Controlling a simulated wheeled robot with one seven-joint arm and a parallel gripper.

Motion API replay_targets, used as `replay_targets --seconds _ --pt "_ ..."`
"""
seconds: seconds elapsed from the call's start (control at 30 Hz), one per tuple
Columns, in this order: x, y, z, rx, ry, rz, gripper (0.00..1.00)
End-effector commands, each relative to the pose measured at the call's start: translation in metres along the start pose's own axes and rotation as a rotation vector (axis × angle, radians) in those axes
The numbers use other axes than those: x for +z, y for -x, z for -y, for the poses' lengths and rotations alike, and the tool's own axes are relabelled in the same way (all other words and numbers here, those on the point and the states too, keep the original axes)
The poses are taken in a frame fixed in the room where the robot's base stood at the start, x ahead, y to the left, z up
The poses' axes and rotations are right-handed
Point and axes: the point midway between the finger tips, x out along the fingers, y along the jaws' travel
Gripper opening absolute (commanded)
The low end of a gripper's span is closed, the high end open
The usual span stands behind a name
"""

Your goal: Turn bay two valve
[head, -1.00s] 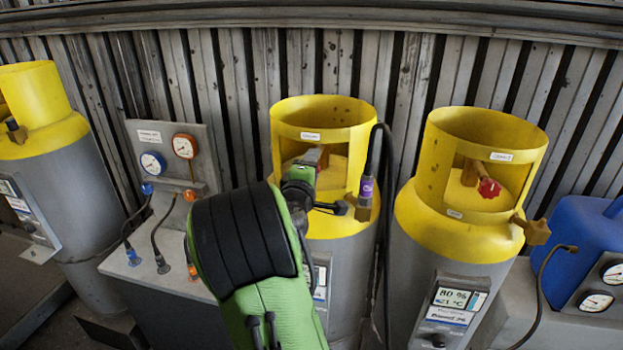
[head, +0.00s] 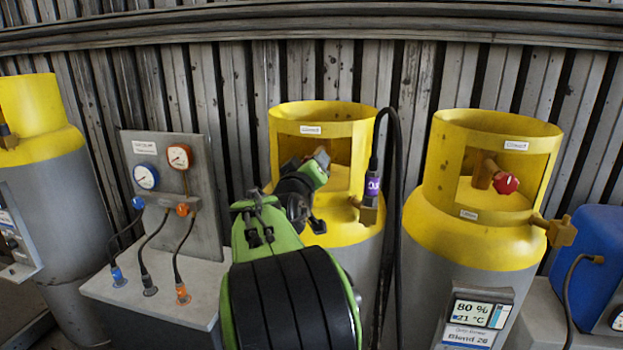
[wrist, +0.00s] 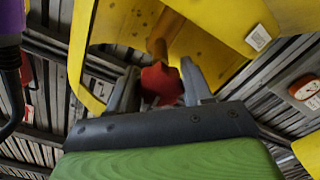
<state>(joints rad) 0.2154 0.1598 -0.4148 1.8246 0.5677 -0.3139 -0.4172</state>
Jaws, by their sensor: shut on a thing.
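The middle cylinder (head: 345,235) is grey with a yellow top and an open yellow collar (head: 350,120). Its red valve knob (wrist: 160,84) on a brass stem (wrist: 162,35) shows in the wrist view. My gripper (wrist: 161,88) has one finger on each side of the knob and is shut on it. In the head view my gripper (head: 322,157) reaches into the collar opening, and my arm hides the knob. The right cylinder (head: 475,225) has a similar red knob (head: 506,184), untouched inside its collar.
A black hose with a purple-labelled connector (head: 373,186) hangs close to the right of my gripper. A gauge panel (head: 172,190) with hoses stands at left, beside another cylinder (head: 60,180). A blue container (head: 590,255) is at far right. A ribbed wall closes the back.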

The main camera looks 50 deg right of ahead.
Motion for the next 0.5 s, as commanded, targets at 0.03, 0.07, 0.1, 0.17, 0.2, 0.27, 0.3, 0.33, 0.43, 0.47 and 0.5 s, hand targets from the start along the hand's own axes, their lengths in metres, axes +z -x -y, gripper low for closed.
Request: replay_targets --seconds 0.03,0.07,0.1,0.17,0.2,0.27,0.3,0.33,0.43,0.47,0.5 --pt "0.006 -0.0001 0.0038 -0.004 -0.019 0.011 0.19" --pt "0.0061 -0.0001 0.0039 -0.005 -0.031 0.011 0.19" --pt "0.0059 -0.0002 0.0038 -0.005 -0.045 0.011 0.19" --pt "0.0055 -0.0002 0.0035 -0.004 -0.065 0.011 0.19" --pt "0.0054 -0.0002 0.0035 -0.005 -0.075 0.012 0.19" --pt "0.0055 -0.0002 0.0035 -0.005 -0.086 0.013 0.19" --pt "0.0055 -0.0002 0.0035 -0.005 -0.093 0.014 0.19" --pt "0.0054 -0.0002 0.0035 -0.006 -0.096 0.014 0.19" --pt "0.0053 -0.0002 0.0034 -0.006 -0.105 0.015 0.19" --pt "0.0053 -0.0002 0.0034 -0.006 -0.106 0.015 0.19" --pt "0.0052 -0.0002 0.0034 -0.006 -0.107 0.015 0.19"
